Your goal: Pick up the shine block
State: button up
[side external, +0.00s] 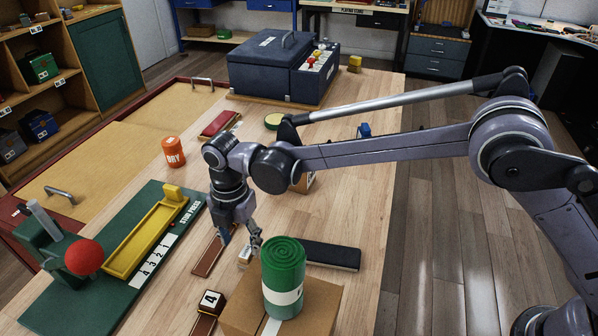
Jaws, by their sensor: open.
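No lettering reading "shine" is legible, so I cannot tell for certain which block is the shine block. A small pale block (244,256) lies on the wooden table just below my gripper (241,239), partly hidden by a finger and the green roll. A long black block (332,256) with a pale lower edge lies to its right, its left end behind the roll. My gripper points down with its fingers apart and nothing visible between them. Whether a finger touches the pale block is unclear.
A green roll (283,275) stands on a cardboard box (325,300) close in front of my gripper. A brown strip (207,254) and a block marked 4 (211,301) lie to the left. A yellow tray (146,240) sits on a green board (100,303). An orange can (173,151) stands farther back.

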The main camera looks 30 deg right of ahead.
aim_at(245, 255)
jog(key=shift+s+d+f, duration=0.1)
jog(key=shift+f, duration=1.25)
jog(key=shift+s+f, duration=0.1)
jog(key=shift+f, duration=1.25)
jog(key=c, duration=1.1)
